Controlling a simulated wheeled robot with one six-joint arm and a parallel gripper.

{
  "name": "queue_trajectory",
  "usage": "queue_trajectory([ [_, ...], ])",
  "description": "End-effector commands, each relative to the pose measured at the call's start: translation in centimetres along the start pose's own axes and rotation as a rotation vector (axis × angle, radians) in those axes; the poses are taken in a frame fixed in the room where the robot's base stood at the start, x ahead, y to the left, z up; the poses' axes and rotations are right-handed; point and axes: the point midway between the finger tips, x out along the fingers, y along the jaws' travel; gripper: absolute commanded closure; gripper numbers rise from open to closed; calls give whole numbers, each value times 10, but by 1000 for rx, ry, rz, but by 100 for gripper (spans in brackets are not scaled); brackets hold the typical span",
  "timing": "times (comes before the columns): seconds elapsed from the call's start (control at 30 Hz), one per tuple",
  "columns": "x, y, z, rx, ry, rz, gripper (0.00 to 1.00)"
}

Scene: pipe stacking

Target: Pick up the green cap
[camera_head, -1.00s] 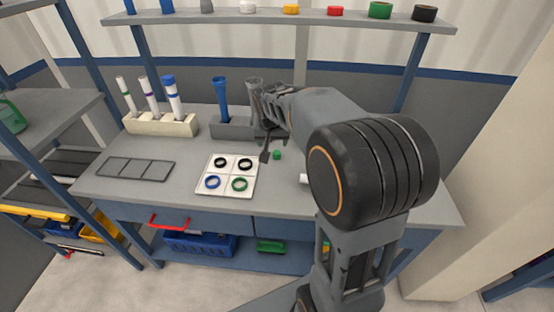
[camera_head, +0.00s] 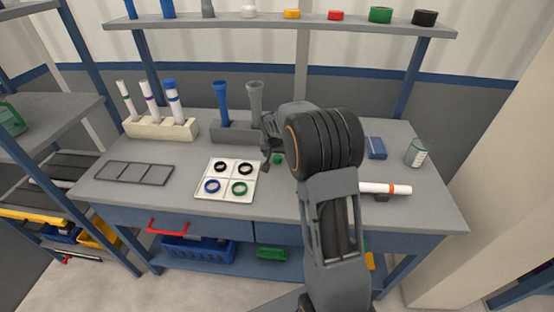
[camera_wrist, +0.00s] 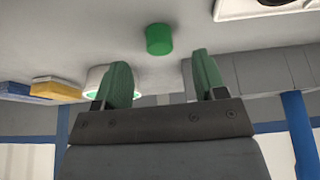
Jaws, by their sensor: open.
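In the wrist view the cap (camera_wrist: 160,38) is a short green cylinder, just beyond the gap between my fingers. My gripper (camera_wrist: 161,76) is open and empty, with its two green-tipped fingers apart and not touching the cap. In the head view my gripper (camera_head: 267,158) is mostly hidden by my arm and sits close to the cap.
The white tray (camera_head: 230,196) holds black, blue and green rings. A grey holder (camera_head: 232,133) with a blue and a grey pipe stands behind. A white pipe with an orange band (camera_head: 375,188), a blue box (camera_head: 376,148) and a jar (camera_head: 417,153) are at right.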

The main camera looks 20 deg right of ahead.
Motion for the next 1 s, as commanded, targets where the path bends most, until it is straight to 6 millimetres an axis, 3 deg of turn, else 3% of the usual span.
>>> queue_trajectory([
  [0.3,40,2,-1,-2,-2,1,35],
  [0.67,46,2,-1,-1,0,0,36],
  [1.0,46,2,-1,0,-1,0,69],
])
